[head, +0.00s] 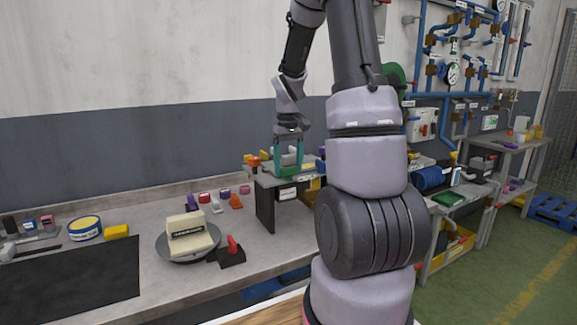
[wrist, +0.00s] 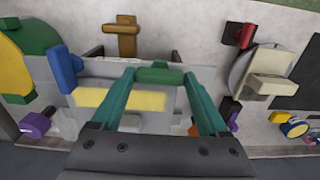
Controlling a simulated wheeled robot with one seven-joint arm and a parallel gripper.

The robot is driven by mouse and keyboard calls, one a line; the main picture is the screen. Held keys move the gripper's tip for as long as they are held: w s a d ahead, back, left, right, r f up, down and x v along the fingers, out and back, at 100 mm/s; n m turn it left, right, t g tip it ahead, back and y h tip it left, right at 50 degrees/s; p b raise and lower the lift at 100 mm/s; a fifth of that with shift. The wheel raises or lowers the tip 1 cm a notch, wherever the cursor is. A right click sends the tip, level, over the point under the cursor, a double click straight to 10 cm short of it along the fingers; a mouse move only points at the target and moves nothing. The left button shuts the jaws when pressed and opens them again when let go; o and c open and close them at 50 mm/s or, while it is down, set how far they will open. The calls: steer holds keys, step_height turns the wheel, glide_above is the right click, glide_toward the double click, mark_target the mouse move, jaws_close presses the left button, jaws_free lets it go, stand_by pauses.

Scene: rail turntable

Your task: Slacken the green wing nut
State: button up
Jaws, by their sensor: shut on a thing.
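The green wing nut (wrist: 160,74) sits between the tips of my teal gripper fingers in the wrist view. My gripper (wrist: 162,78) is shut on it, one finger against each end. In the head view my gripper (head: 289,165) points down over the small raised stand (head: 265,206) on the bench. There the nut is hard to tell apart from the fingers. What lies under the nut is hidden in both views.
Left of the stand, a round turntable (head: 163,250) carries a cream block (head: 190,234). A red-handled black piece (head: 232,250) is beside it. Several small coloured knobs line the wall. In the wrist view, a blue part (wrist: 62,66) and brown cross-shaped part (wrist: 126,38) stand close by.

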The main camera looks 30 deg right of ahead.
mark_target(289, 167)
steer(key=shift+w, duration=0.1)
steer(key=o, duration=1.2)
steer(key=shift+o, duration=0.2)
steer(key=shift+r, duration=0.1)
step_height(289, 167, up, 11)
steer(key=s+a+r+m+t+y, duration=0.1)
steer(key=s+a+r+m+t, duration=0.1)
steer(key=s+a, duration=0.4)
steer(key=s+a+r+m+t+y, duration=0.1)
steer(key=s+a+r+t, duration=0.4)
steer(key=s, duration=0.8)
steer(key=shift+s+a+r+m, duration=0.2)
steer(key=shift+a+r+m, duration=0.55)
steer(key=shift+a, duration=0.35)
